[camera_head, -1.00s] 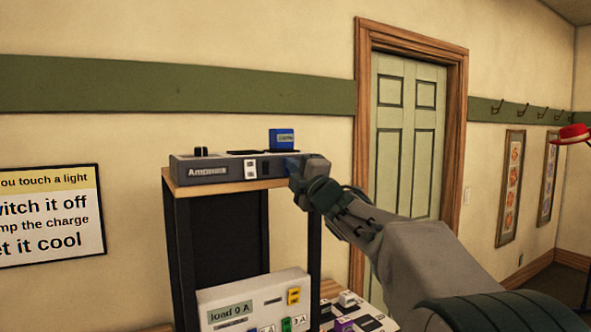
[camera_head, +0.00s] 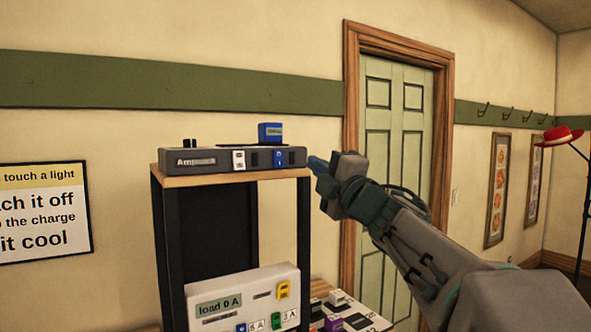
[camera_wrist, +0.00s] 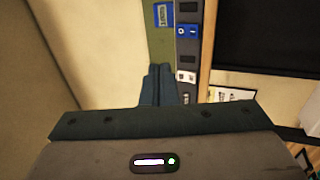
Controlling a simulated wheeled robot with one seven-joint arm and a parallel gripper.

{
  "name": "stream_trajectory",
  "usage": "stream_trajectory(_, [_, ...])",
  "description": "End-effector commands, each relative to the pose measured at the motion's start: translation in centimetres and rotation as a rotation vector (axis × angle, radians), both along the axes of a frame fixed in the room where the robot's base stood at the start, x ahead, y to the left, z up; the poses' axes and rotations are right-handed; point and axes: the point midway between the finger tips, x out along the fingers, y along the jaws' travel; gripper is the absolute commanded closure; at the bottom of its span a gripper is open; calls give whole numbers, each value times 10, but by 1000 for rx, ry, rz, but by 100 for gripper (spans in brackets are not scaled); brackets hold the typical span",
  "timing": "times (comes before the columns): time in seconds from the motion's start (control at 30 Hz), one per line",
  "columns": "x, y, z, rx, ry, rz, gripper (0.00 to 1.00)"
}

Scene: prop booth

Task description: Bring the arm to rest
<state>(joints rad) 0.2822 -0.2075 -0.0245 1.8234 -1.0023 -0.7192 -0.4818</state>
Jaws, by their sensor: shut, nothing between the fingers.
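My gripper (camera_head: 316,163) is shut and empty. In the head view it hangs in the air just right of the grey amplifier box (camera_head: 222,161), apart from it, with my arm reaching in from the lower right. In the wrist view my gripper's fingers (camera_wrist: 157,84) are together, and the box's front with a blue switch (camera_wrist: 187,31) and a white switch (camera_wrist: 186,77) shows beyond them. The blue switch (camera_head: 279,157) and the white switch (camera_head: 239,160) also show in the head view.
The box sits on a wooden-topped black stand (camera_head: 235,178), with a blue block (camera_head: 270,132) on the box. Below are a white panel reading "load 0 A" (camera_head: 245,297) and a table with small coloured blocks (camera_head: 335,323). A door (camera_head: 393,160) and a red hat on a stand (camera_head: 560,136) are to the right.

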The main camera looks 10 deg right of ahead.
Motion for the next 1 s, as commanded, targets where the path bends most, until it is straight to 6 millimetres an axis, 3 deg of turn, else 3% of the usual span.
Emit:
stream_trajectory(0.4, [-2, 0, -1, 6, 4, 0, 100])
stream_trajectory(0.57, [-1, -9, -19, 121, 78, -61, 100])
stream_trajectory(0.67, [-2, -22, -50, 281, 188, -147, 100])
stream_trajectory(0.77, [-9, -34, -97, 468, 335, -250, 100])
stream_trajectory(0.87, [-25, -40, -150, 649, 495, -355, 100])
stream_trajectory(1.0, [-61, -37, -232, 880, 741, -508, 100])
